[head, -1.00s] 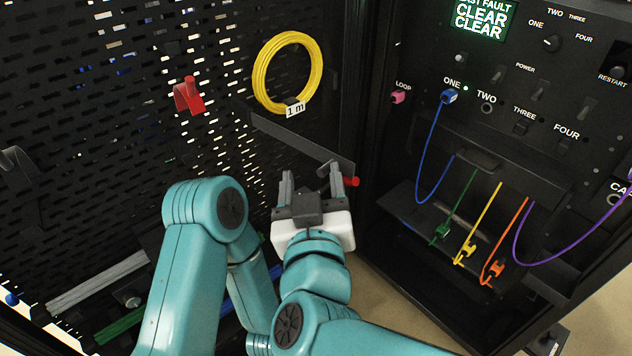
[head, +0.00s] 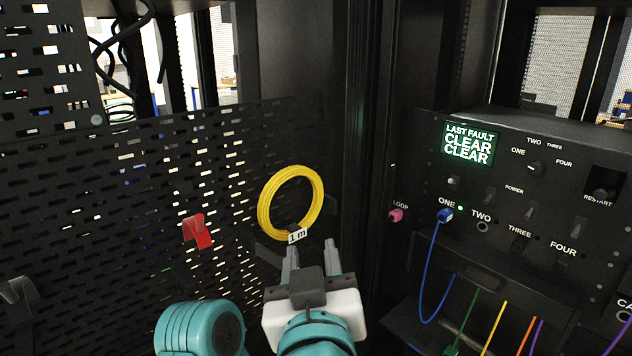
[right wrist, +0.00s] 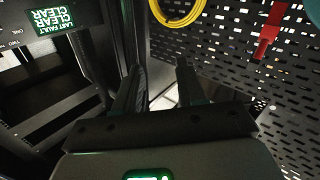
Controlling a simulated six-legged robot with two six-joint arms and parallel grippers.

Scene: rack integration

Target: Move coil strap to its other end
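The yellow coil (head: 262,208) hangs on the pegboard, with a white "1 m" tag (head: 298,236) at its lower edge. A red folded strap-like piece (head: 197,232) is on the pegboard to its left; I cannot tell whether it is the coil strap. In the right wrist view the coil (right wrist: 180,22) is at the top edge and the red piece (right wrist: 268,38) at upper right. My right gripper (head: 311,260) is open and empty, just below and right of the coil, apart from it in the wrist view. My left gripper is not in view.
A dark ledge (head: 267,256) sits below the coil, partly behind my gripper. A rack post stands right of the coil. The panel (head: 425,160) at right has a lit screen (head: 468,145), a pink LOOP plug (head: 396,215) and a blue cable (head: 432,268). A grey hook (head: 14,292) is at far left.

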